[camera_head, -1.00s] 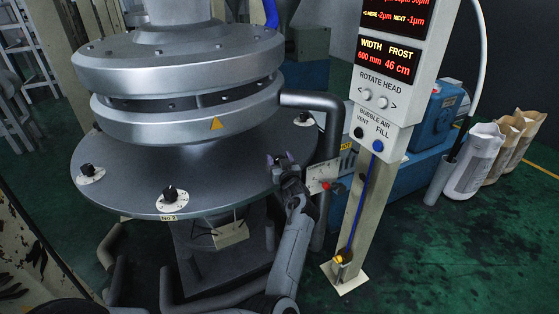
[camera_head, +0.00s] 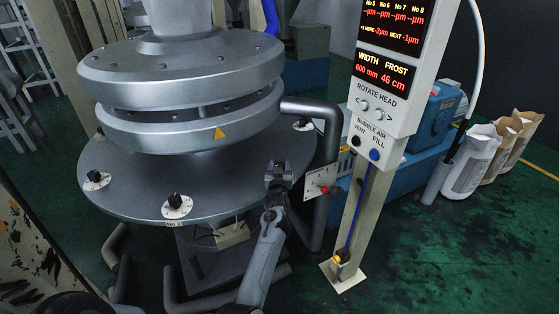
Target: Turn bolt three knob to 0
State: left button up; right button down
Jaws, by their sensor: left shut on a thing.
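The round grey plate (camera_head: 140,196) of the die carries black bolt knobs on white dials around its edge. One knob labelled No 2 (camera_head: 176,201) is at the front, another (camera_head: 94,176) at the left, and one (camera_head: 303,123) at the back right. My left gripper (camera_head: 278,168) is at the plate's right front edge, between the No 2 knob and the back right knob. It is shut on the bolt three knob, which its fingers hide along with its dial, so the setting cannot be read. My right gripper is not in view.
A white control panel (camera_head: 382,128) with red displays and rotate-head buttons stands right of the plate on a cream post (camera_head: 350,225). A small box with a red knob (camera_head: 322,188) is close right of my gripper. Dark pipes (camera_head: 330,145) run behind and below.

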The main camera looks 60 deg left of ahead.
pick_arm(q)
jog(key=shift+r+m+t+h+p, duration=0.1)
jog(key=shift+m+t+h+p, duration=0.45)
jog(key=shift+m+t+h, duration=0.45)
jog(key=shift+t, duration=0.3)
jog(key=shift+h, duration=0.3)
jog(key=o, duration=0.9)
jog(key=shift+o, duration=0.2)
